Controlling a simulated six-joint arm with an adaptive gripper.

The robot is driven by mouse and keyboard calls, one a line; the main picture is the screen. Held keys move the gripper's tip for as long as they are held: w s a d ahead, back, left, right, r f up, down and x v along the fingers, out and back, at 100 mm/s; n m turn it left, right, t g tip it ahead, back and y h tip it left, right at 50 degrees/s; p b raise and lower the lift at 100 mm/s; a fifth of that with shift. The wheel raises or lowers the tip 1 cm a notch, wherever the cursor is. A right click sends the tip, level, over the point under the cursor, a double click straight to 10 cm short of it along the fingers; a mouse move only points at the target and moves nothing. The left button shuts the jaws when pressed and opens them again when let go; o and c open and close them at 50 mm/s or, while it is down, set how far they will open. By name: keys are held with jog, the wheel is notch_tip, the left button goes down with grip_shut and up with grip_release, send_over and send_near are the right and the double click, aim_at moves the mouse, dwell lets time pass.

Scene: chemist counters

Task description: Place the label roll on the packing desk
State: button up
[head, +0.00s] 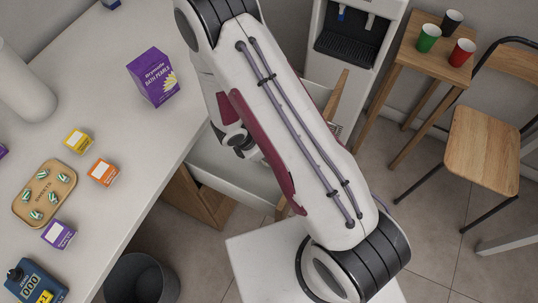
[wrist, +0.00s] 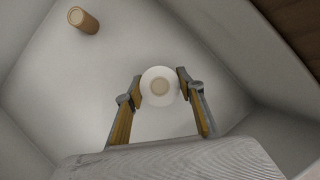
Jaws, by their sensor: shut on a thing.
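The label roll (wrist: 160,86), white with a beige core, shows end-on in the wrist view. My gripper (wrist: 160,84) has one finger on each side of it and is shut on it. The roll is inside an open white drawer (wrist: 215,62); I cannot tell whether it still touches the drawer's floor. In the head view my arm reaches down to this drawer (head: 240,178), and hides the roll and my fingertips. No surface is marked as the packing desk; a long white counter (head: 120,120) stands at the left.
A tan cylinder (wrist: 83,20) lies in the drawer's far corner. The counter bears a purple box (head: 153,77), small yellow (head: 78,140) and orange (head: 103,172) boxes, a wooden tray (head: 68,184) and a blue device (head: 35,283). A dark bin (head: 140,275) stands below its edge.

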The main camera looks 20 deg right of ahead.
notch_tip(320, 180, up, 26)
jog(key=shift+f, duration=0.2)
dwell(1.0)
jog(key=shift+a, duration=0.1)
dwell(0.8)
